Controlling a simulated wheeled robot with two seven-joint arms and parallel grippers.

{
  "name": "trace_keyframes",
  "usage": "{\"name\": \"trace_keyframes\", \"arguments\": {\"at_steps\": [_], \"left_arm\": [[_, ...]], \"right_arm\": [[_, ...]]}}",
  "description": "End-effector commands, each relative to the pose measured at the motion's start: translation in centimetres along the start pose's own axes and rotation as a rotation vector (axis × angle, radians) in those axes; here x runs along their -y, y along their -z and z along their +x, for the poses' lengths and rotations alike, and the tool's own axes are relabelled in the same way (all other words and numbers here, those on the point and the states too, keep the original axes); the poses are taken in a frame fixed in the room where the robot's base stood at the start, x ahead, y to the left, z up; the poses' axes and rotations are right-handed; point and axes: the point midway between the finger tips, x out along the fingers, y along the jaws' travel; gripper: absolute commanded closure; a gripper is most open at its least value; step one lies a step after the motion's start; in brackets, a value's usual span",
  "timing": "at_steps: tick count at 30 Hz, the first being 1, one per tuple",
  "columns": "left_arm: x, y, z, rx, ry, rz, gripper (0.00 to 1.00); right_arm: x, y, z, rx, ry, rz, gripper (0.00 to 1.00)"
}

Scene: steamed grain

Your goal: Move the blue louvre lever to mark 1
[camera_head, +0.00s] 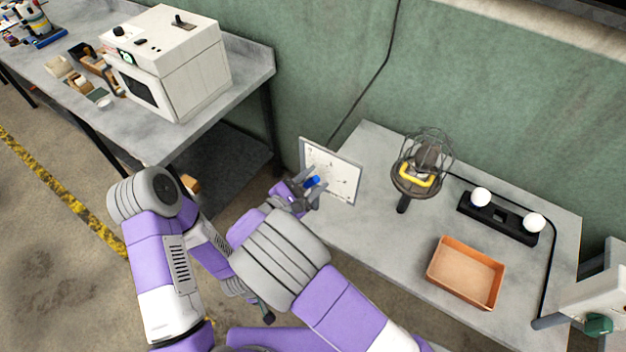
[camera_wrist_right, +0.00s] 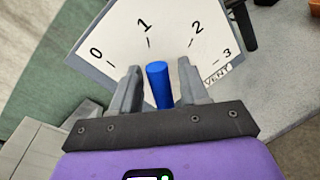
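The blue louvre lever (camera_head: 312,182) stands in front of a white dial plate (camera_head: 345,170) at the left end of the right-hand table. In the right wrist view the lever (camera_wrist_right: 158,82) is upright between the fingers of my right gripper (camera_wrist_right: 158,88), with a visible gap on each side. The dial plate (camera_wrist_right: 122,32) carries marks 0, 1, 2 and 3 and the word VENT. The lever's top appears below and between marks 1 and 2, closer to 1. The lever's lower end is hidden by my gripper.
A wire-caged lamp-like device (camera_head: 425,165) with a yellow part stands right of the plate. An orange tray (camera_head: 466,272) and a black bar with two white knobs (camera_head: 500,218) lie further right. A white oven-like box (camera_head: 170,65) stands on the left table.

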Motion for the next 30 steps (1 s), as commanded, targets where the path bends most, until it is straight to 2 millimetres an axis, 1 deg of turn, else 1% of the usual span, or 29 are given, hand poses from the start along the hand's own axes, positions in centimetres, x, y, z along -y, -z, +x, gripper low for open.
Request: {"name": "trace_keyframes", "arguments": {"at_steps": [5, 8, 18, 21, 25, 30], "left_arm": [[0.0, 0.0, 0.0, 0.000, 0.000, 0.000, 1.00], [-0.1, 0.0, -0.1, 0.000, 0.000, 0.000, 1.00], [-0.3, 0.0, -0.8, 0.000, 0.000, 0.000, 1.00], [-0.4, 0.0, -1.0, 0.000, 0.000, 0.000, 1.00], [-0.4, 0.0, -1.0, 0.000, 0.000, 0.000, 1.00], [-0.4, 0.0, -1.0, 0.000, 0.000, 0.000, 1.00]], "right_arm": [[-0.1, -0.2, 0.0, 0.001, 0.000, 0.001, 0.55], [-0.6, -0.9, -0.1, 0.000, 0.000, 0.003, 0.55], [-3.7, -6.5, -0.8, -0.001, 0.000, 0.005, 0.55], [-4.4, -7.7, -0.9, -0.001, -0.001, 0.003, 0.55], [-4.8, -8.5, -1.0, 0.000, 0.000, 0.001, 0.55], [-4.9, -8.7, -1.0, 0.001, 0.000, -0.001, 0.55]]}}
